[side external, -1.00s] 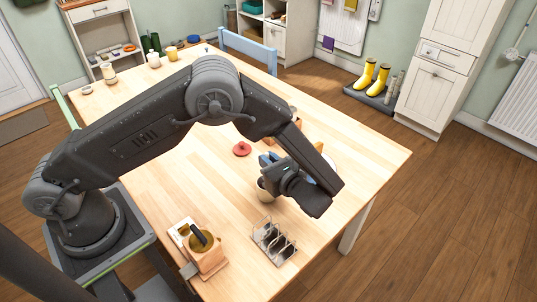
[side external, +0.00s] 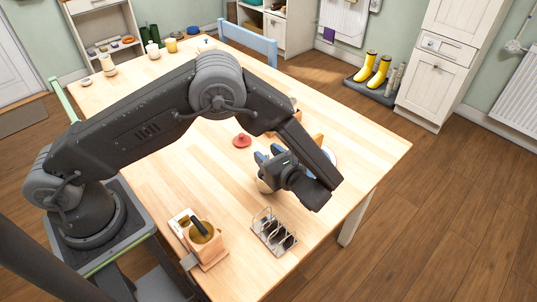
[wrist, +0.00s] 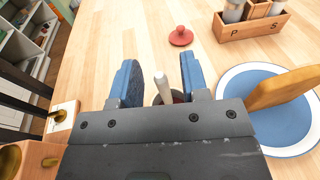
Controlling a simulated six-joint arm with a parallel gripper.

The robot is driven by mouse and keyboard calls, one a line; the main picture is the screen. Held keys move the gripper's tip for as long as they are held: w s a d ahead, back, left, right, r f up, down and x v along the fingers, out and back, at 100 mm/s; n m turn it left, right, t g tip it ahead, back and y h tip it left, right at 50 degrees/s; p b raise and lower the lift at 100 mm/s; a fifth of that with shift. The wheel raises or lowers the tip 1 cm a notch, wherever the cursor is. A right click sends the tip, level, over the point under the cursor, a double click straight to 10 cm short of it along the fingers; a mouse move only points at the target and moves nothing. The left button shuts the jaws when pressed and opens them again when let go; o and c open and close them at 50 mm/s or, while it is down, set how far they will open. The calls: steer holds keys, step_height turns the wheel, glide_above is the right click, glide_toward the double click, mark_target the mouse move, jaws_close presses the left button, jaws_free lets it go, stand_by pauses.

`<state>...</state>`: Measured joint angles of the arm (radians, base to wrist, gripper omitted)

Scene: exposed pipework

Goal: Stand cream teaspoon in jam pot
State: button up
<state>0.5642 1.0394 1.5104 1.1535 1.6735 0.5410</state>
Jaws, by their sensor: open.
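The cream teaspoon (wrist: 161,84) stands with its pale handle pointing up between my fingers in the wrist view. Its lower end is hidden behind my gripper body. A little of the dark red jam pot opening (wrist: 178,97) shows beside the handle. In the side view the pale pot (side external: 263,186) is mostly hidden behind my gripper (side external: 269,153). My gripper (wrist: 158,60) is open, its blue fingers on either side of the handle, with a visible gap on both sides. The spoon appears to stand in the pot, but its bowl cannot be seen.
A red knobbed lid (wrist: 181,37) lies beyond the fingers. A wooden caddy (wrist: 253,27) and a blue plate (wrist: 270,125) with a wooden utensil are to the right. The table's middle is largely clear.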

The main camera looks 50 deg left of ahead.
steer(key=shift+d, duration=0.15)
steer(key=v, duration=1.3)
steer(key=shift+d, duration=0.25)
steer(key=shift+s+r, duration=0.1)
steer(key=s+a+r+n+g+h, duration=0.35)
steer(key=a+r+n+h, duration=0.55)
steer(key=a+r, duration=0.55)
steer(key=s+a+r+n+t+h, duration=0.1)
steer(key=s+r+n+t+h, duration=0.2)
steer(key=s+n, duration=0.2)
steer(key=s+a+r+n+t+h, duration=0.2)
steer(key=s+r+n+t+h, duration=0.1)
steer(key=s, duration=0.6)
steer(key=shift+a+r+n+h, duration=0.15)
steer(key=shift+r+n+h, duration=0.35)
steer(key=shift+n, duration=0.9)
steer(key=shift+f+t, duration=0.1)
steer(key=shift+t, duration=0.15)
